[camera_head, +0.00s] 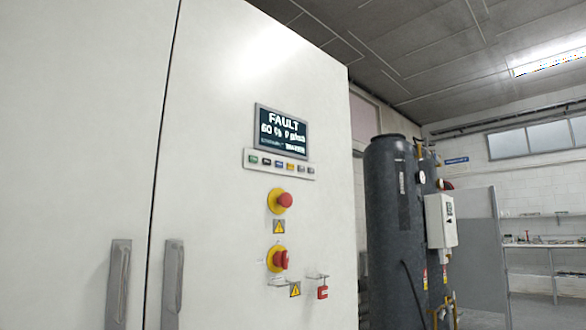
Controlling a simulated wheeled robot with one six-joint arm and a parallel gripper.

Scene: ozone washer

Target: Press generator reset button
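A tall white cabinet (215,120) fills the left and middle of the head view. Its door carries a dark display (281,131) that reads FAULT, with smaller lines below it. Under the display is a strip (280,164) with a row of several small coloured buttons. Their labels are too small to read, so I cannot tell which is the reset button. Below the strip sits a red mushroom button (285,200) on a yellow base. Lower is a red knob (280,260) on a yellow base. My gripper is not in view.
Two grey handles (118,285) and (172,285) flank the door seam. A red padlock-like piece (322,292) hangs at the lower right of the door. A dark tank (395,220) with a white box (441,221) stands behind the cabinet's right edge.

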